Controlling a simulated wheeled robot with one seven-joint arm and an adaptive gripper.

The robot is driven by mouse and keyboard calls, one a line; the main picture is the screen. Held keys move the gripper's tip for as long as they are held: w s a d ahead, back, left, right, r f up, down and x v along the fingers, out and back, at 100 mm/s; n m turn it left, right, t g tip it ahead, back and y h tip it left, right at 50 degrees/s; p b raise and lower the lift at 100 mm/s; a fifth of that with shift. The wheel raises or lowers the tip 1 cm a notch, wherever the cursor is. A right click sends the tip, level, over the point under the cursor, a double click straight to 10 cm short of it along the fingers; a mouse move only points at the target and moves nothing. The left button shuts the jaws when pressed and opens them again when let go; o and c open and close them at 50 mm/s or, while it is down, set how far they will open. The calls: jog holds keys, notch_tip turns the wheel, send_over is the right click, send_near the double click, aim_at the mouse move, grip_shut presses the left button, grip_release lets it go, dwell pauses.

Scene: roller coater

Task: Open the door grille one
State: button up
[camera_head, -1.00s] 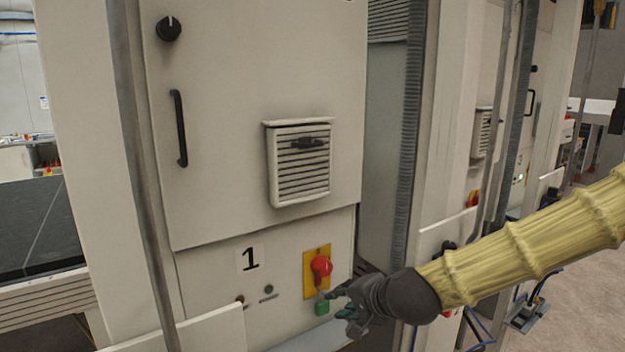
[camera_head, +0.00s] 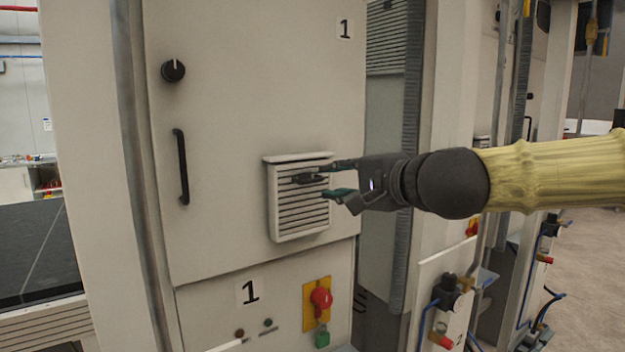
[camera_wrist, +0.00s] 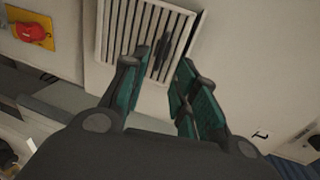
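The door grille (camera_head: 300,215) is a cream slatted vent box on the cabinet door marked 1, with a small dark handle (camera_head: 306,179) across its upper part. In the wrist view the grille (camera_wrist: 118,38) is at the top, with the dark handle (camera_wrist: 165,45) just beyond the gap between my fingertips. My gripper (camera_head: 336,180) comes in from the right, in front of the grille's right edge. Its fingers, with teal pads, are apart with nothing between them. It also shows in the wrist view (camera_wrist: 163,62). I cannot tell whether a fingertip touches the handle.
The cabinet door (camera_head: 225,110) also bears a black knob (camera_head: 173,71) and a black vertical handle (camera_head: 181,167) at left. Below the grille are a red switch on a yellow plate (camera_head: 313,295) and a green button. A metal post (camera_head: 130,150) stands at the left.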

aim_at(315, 181)
jog(key=shift+p+x, duration=1.35)
jog(key=shift+x, duration=3.05)
grip_shut()
